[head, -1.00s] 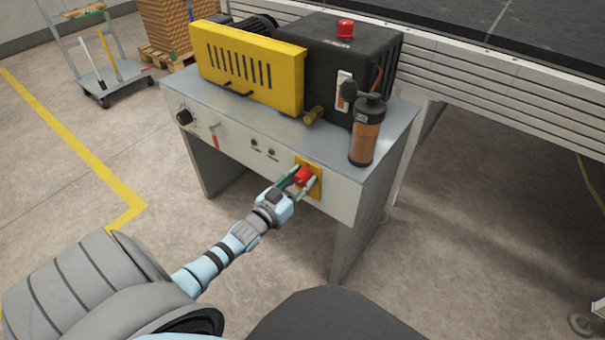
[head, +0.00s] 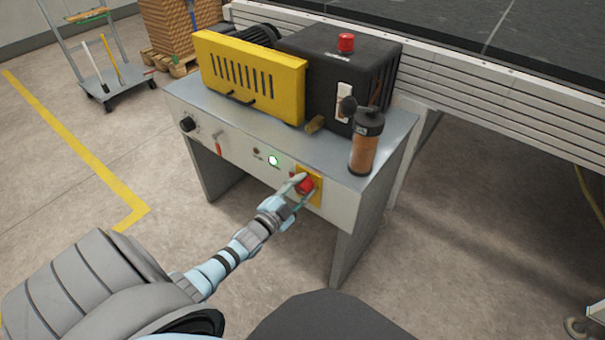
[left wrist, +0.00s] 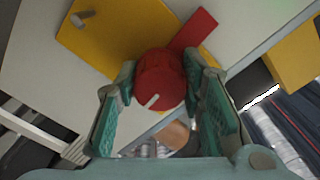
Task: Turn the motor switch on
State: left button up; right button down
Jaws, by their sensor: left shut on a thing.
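The motor switch is a red rotary knob (head: 306,186) on a yellow plate (head: 316,193) on the front panel of the grey machine table. My left gripper (head: 302,188) is shut on the red knob, with one finger on each side of it. In the left wrist view the knob (left wrist: 160,80) sits between the two green fingers, and a red bar and the yellow plate (left wrist: 110,32) show behind it. A green indicator lamp (head: 273,160) on the panel is lit. My right gripper is not in view.
On the table (head: 395,135) stand a yellow vented guard (head: 250,75), a black box (head: 325,75) with a red top button, and an orange-brown bottle (head: 366,145). A conveyor (head: 480,85) runs behind. A cart (head: 110,75) stands at the far left. Floor in front is clear.

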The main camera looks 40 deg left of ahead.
pick_arm(q)
jog(key=shift+r+m, duration=0.15)
jog(key=shift+m, duration=0.45)
jog(key=o, duration=1.1)
jog(key=shift+d, duration=0.1)
jog(key=shift+o, duration=0.2)
jog(key=shift+s, duration=0.25)
jog(key=s, duration=1.1)
jog(key=shift+s, duration=0.25)
jog(key=shift+d, duration=0.1)
